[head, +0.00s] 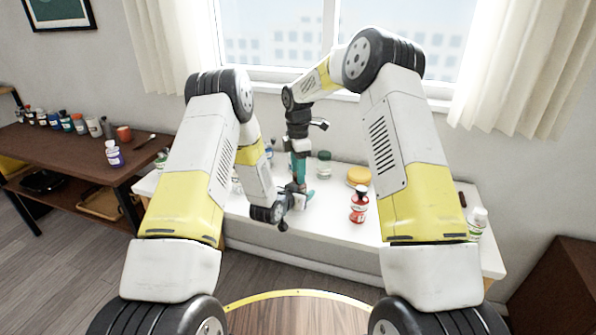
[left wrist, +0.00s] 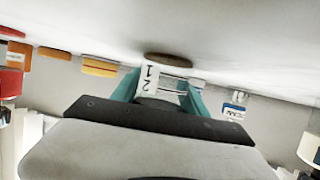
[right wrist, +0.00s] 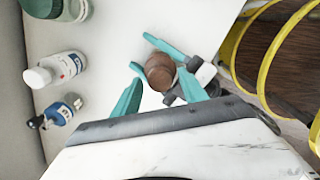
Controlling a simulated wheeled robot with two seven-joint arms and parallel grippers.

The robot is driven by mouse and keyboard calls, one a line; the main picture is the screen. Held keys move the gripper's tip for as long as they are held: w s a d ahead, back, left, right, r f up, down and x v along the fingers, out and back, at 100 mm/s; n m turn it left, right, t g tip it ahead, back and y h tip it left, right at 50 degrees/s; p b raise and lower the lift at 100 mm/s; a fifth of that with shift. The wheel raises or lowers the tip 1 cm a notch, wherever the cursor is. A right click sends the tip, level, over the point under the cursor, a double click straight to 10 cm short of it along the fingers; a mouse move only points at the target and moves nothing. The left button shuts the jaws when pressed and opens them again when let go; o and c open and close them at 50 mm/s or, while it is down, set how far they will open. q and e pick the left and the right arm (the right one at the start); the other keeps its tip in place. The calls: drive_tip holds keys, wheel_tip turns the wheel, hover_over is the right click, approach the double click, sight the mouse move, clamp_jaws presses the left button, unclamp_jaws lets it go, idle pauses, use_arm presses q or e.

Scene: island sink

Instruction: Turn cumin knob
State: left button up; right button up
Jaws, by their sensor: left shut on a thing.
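The cumin grinder shows in the left wrist view as a clear body with a white label marked with digits (left wrist: 150,82) and a brown knob (left wrist: 168,60). My left gripper (left wrist: 160,88) is shut on its body from the side. In the right wrist view the round brown knob (right wrist: 159,72) is seen from above, with teal left fingers beside it. My right gripper (right wrist: 160,76) points down at the knob, fingers apart on either side; I cannot tell whether they touch it. In the head view the right gripper (head: 298,168) is above the left gripper (head: 297,199); the grinder is mostly hidden there.
The white table (head: 335,222) also holds a red bottle (head: 358,208), a green-lidded jar (head: 323,165), an orange-yellow round item (head: 358,176) and a white-capped bottle (head: 477,223). A brown shelf (head: 75,155) with several bottles stands at left.

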clamp_jaws()
drive_tip(key=shift+m, duration=0.5)
drive_tip(key=m, duration=0.4)
drive_tip(key=shift+m, duration=0.4)
drive_tip(key=m, duration=0.6)
drive_tip(key=shift+m, duration=0.4)
drive_tip(key=shift+o, duration=1.4)
unclamp_jaws()
